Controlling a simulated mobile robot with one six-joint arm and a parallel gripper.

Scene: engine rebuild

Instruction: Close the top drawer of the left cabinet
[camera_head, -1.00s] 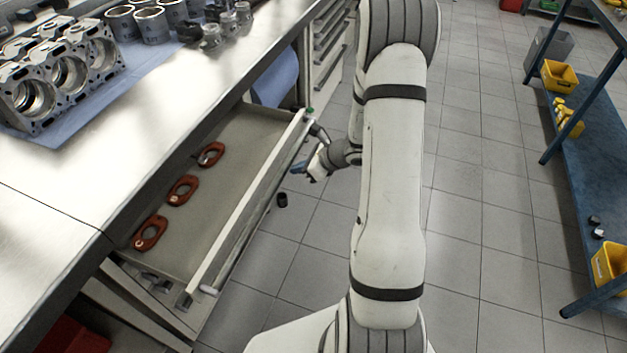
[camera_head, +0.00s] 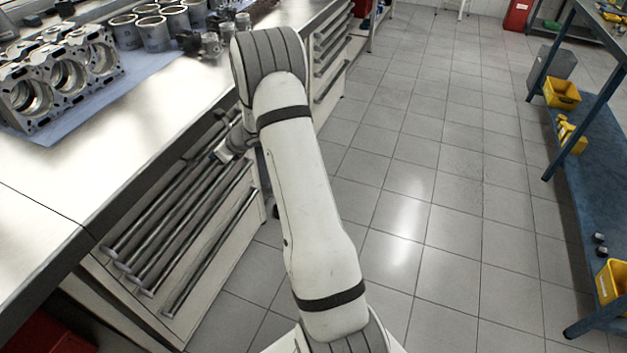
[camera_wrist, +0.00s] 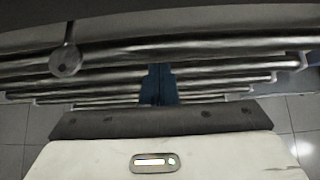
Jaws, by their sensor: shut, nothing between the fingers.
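The left cabinet (camera_head: 228,258) stands under the metal workbench, with several long bar handles on its drawer fronts. Its top drawer (camera_head: 150,212) shows no open interior now; its front looks level with the drawers below, under the bench edge. My gripper (camera_wrist: 160,84) has its blue fingers together with nothing between them, pointing at the handle bars in the wrist view. Whether the fingertips touch the drawer front I cannot tell. In the head view the gripper (camera_head: 222,152) is at the far part of the drawer front, partly hidden by my arm.
An engine block (camera_head: 62,80) and several cylinders (camera_head: 150,28) stand on the workbench (camera_head: 150,115). Another drawer cabinet (camera_head: 328,58) is farther back. A blue shelf (camera_head: 590,175) with yellow bins (camera_head: 561,94) stands at right. The tiled floor between is clear.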

